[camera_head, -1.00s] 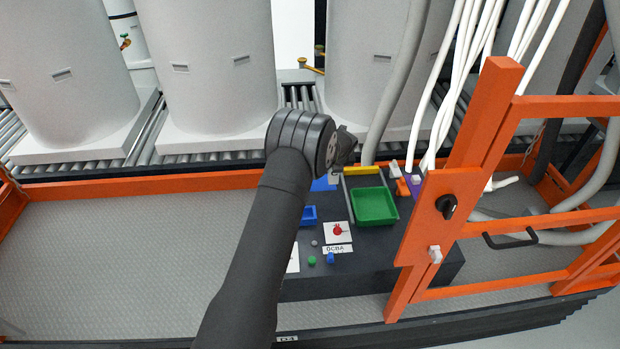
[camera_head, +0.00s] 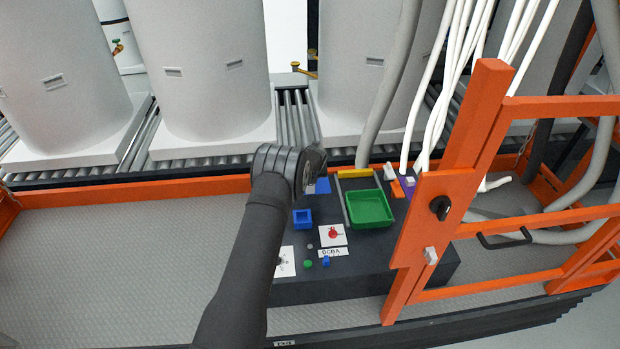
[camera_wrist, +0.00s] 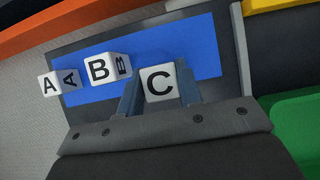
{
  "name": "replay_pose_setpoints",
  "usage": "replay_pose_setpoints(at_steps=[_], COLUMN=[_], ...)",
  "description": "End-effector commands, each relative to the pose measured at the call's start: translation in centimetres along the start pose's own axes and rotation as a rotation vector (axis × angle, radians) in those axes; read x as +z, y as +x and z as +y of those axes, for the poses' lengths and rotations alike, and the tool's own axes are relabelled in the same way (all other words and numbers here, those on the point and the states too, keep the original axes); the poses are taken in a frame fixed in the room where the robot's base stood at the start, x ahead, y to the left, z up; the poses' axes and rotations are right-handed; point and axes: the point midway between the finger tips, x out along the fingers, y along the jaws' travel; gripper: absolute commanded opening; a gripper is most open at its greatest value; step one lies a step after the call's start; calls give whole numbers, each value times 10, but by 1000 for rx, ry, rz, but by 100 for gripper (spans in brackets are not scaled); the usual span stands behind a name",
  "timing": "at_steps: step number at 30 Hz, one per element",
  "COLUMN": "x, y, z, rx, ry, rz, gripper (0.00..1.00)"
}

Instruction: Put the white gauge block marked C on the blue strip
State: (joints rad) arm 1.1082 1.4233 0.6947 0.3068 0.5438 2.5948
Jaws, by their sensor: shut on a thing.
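The white gauge block C (camera_wrist: 159,83) is between the two fingers of my gripper (camera_wrist: 161,90), its letter facing the wrist camera. The blue strip (camera_wrist: 205,50) lies behind and around it in the wrist view; I cannot tell whether C touches it. White block B (camera_wrist: 100,70) is just left of C, over the strip in the picture. White block A (camera_wrist: 52,86) is farther left, at the strip's left edge. In the head view, the blue strip (camera_head: 323,186) shows partly, beside my wrist, which hides the blocks and fingers.
A green tray (camera_head: 369,208) and a yellow bar (camera_head: 355,173) stand right of the strip. A small blue container (camera_head: 302,219) and a red knob on a white plate (camera_head: 332,235) are nearer. An orange frame (camera_head: 445,200) rises at the right.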

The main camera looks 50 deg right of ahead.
Motion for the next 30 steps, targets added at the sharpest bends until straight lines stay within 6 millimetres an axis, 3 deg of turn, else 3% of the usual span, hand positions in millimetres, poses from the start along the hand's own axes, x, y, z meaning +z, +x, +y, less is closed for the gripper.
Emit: replay_pose_setpoints(at_steps=[6,7,10,22,30], x=[-2,-2,-2,0,1], y=[3,3,3,-3,-39], z=[0,0,0,0,0], rx=[0,0,0,0,0], ry=[0,0,0,1,1], rz=[0,1,1,1,-1], gripper=[5,36,54,54,54])
